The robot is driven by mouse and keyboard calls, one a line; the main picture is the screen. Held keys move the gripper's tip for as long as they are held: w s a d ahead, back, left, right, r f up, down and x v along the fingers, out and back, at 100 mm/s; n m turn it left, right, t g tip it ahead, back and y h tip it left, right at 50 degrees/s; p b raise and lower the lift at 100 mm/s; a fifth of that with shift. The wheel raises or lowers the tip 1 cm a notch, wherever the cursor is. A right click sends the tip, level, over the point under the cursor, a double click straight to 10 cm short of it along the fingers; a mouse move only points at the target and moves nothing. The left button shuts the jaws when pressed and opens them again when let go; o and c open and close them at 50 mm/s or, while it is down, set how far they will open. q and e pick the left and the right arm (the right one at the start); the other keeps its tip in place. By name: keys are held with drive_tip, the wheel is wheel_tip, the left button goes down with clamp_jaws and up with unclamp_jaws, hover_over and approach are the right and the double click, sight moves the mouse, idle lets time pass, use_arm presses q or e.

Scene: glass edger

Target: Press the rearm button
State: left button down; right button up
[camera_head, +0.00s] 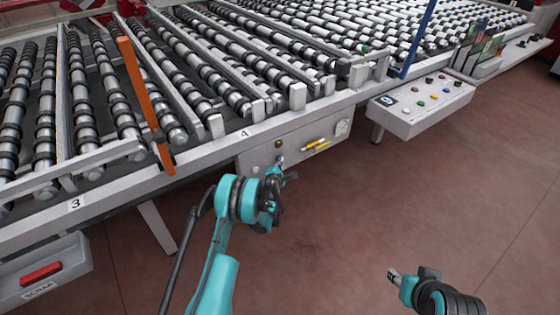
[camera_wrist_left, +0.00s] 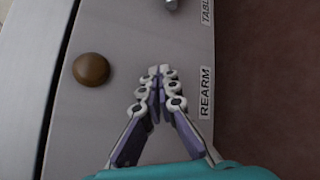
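The control panel (camera_head: 310,135) is a grey box under the roller table's front edge. In the left wrist view, a REARM label (camera_wrist_left: 206,92) is on the panel right of my left gripper (camera_wrist_left: 161,72). The gripper's fingertips are together, with nothing seen between them. A round brown button (camera_wrist_left: 91,69) lies left of the fingertips, apart from them. No button shows beside the REARM label; the fingers may hide it. In the head view my left gripper (camera_head: 284,178) is just in front of the panel's lower left part; contact cannot be told. My right gripper (camera_head: 400,276) is low at the right, finger state unclear.
Yellow-handled items (camera_head: 316,145) and a round gauge (camera_head: 342,127) are on the panel's right part. A button console (camera_head: 420,105) juts out further right. An orange post (camera_head: 146,100) stands at the left. The red-brown floor (camera_head: 340,220) is clear.

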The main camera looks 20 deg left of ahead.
use_arm(q)
drive_tip(key=s+d, duration=0.3)
drive_tip(key=d, duration=0.1)
drive_tip(key=shift+s+d, duration=0.4)
idle(0.9)
